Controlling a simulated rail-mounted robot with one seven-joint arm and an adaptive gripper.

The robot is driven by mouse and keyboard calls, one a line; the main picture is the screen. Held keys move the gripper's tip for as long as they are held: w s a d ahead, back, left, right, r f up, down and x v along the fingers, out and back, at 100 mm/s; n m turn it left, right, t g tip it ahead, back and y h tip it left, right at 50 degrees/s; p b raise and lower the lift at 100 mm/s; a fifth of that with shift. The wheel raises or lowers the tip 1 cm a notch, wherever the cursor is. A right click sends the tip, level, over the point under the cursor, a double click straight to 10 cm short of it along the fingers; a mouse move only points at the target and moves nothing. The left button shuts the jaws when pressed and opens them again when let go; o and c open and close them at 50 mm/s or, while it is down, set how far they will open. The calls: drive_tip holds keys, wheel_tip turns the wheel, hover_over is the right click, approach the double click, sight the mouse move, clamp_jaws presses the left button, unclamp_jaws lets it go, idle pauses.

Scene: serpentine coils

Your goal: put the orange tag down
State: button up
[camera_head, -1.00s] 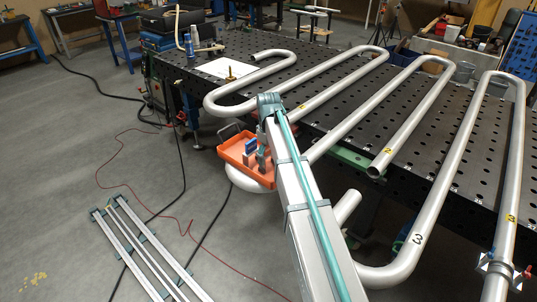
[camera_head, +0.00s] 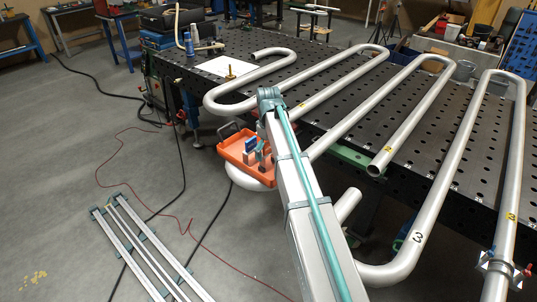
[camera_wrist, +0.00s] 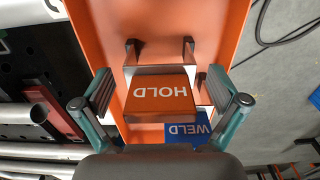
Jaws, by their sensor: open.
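The orange tag (camera_wrist: 160,106), marked HOLD, is in the orange tray (camera_wrist: 216,30) in the wrist view. My gripper (camera_wrist: 158,86) is open, with one finger on each side of the tag and a visible gap at each side. Two dark prongs stand just beyond the tag's upper edge; what they belong to is unclear. A blue tag (camera_wrist: 188,131), marked WELD, lies just below the orange one, partly covered by it and by my gripper. In the head view the tray (camera_head: 234,150) hangs at the table's near edge, and my arm partly hides its contents.
Long bent grey pipes (camera_head: 345,125) cross the perforated table (camera_head: 330,108) right of the tray. A white sheet (camera_head: 222,66) and a blue bottle (camera_head: 194,34) are on the table's far left. Metal rails (camera_head: 145,250) lie on the floor at left.

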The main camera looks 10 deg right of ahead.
wheel_tip(320, 180, up, 10)
drive_tip(key=shift+f+b, duration=0.15)
drive_tip(key=shift+b, duration=1)
drive_tip(key=shift+r, duration=0.65)
